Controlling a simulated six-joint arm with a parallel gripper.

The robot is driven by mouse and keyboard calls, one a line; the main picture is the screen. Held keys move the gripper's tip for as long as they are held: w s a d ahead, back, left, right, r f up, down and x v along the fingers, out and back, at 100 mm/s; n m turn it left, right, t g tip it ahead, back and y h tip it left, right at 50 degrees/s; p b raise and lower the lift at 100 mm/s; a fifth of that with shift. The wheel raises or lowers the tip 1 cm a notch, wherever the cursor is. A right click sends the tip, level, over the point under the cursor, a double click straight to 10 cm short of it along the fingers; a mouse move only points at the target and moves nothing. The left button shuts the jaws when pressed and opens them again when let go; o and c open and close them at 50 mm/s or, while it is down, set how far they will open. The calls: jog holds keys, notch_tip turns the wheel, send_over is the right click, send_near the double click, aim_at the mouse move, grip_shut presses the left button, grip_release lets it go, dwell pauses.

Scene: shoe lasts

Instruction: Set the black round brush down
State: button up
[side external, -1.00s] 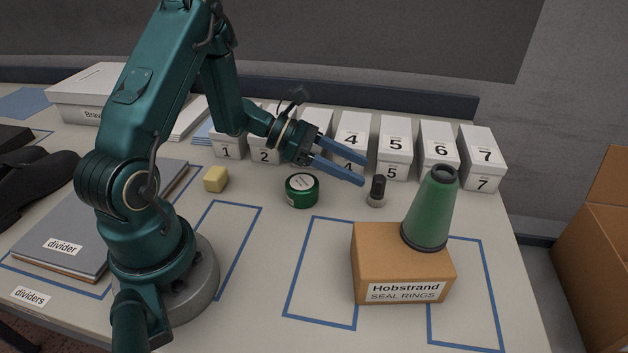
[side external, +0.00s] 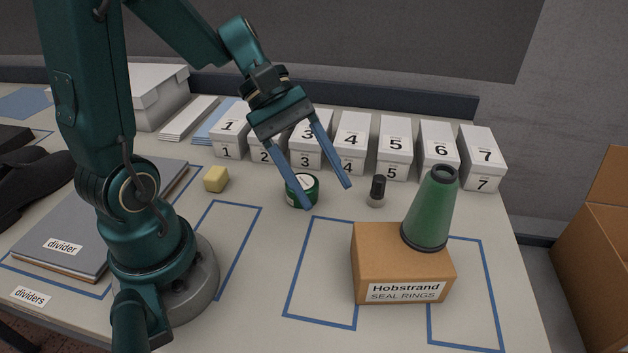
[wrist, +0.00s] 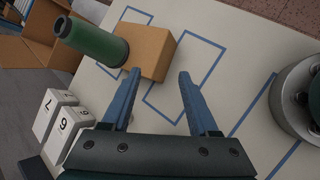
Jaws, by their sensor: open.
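The black round brush (side external: 377,188) is a small upright piece with a black top and a grey base. It stands on the table (side external: 255,275) in front of the white boxes numbered 4 and 5. My gripper (side external: 328,197) is open and empty, to the left of the brush and apart from it. Its blue fingers point down and to the right. In the wrist view the open fingers (wrist: 158,72) show nothing held between them, and I cannot make out the brush clearly there.
A green round tin (side external: 296,197) is partly behind my left finger. A green cone (side external: 432,210) stands on a brown Hobstrand carton (side external: 375,275) at right. Numbered white boxes (side external: 396,150) line the back. A yellow block (side external: 215,179) lies left.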

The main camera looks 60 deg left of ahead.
jog(key=s+a+r+m+t+y, duration=0.2)
jog(key=s+m+y, duration=0.4)
jog(key=m, duration=0.7)
jog(key=shift+s+a+r+t+y, duration=0.15)
jog(key=shift+s+r+t+y, duration=0.2)
jog(key=shift+r+t+y, duration=0.6)
jog(key=shift+f, duration=0.15)
